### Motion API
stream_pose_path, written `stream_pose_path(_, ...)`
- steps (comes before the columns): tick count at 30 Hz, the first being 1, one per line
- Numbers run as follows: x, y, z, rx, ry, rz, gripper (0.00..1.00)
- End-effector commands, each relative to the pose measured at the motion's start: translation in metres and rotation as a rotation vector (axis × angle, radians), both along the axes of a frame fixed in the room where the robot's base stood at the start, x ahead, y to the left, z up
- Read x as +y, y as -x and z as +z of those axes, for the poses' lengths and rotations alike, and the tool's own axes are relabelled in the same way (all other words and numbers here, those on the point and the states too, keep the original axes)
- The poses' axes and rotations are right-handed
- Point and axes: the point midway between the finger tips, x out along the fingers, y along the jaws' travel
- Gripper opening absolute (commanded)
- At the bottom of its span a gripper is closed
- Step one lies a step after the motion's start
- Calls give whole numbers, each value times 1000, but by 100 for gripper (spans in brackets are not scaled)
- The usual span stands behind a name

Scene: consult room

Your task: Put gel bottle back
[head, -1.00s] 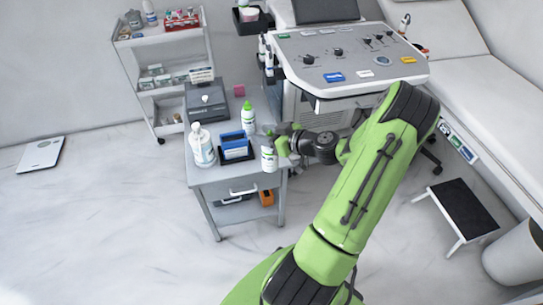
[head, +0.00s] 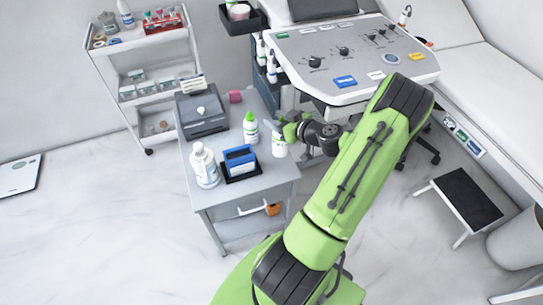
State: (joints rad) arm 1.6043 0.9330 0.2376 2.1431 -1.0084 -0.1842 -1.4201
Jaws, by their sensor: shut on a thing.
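A small white bottle (head: 279,148) is at the right edge of the grey side table (head: 222,199). My gripper (head: 287,132) is shut on its upper part, and the fingers hide its top. Whether its base is clear of the tabletop is hard to tell. A white bottle with a green cap (head: 250,129) stands on the table to its left. A larger white pump bottle (head: 204,166) stands at the table's left side. Which of these is the gel bottle cannot be read from the labels.
A white shelf cart (head: 150,62) is at left.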

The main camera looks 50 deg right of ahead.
Motion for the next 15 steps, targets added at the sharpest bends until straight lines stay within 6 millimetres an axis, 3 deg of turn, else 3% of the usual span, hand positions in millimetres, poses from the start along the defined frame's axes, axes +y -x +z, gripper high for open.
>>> stream_pose_path(1,0,1,-17,0,-8,-3,0)
stream_pose_path(4,0,1,-42,0,-8,-2,0)
stream_pose_path(15,0,1,-95,1,-3,-1,0)
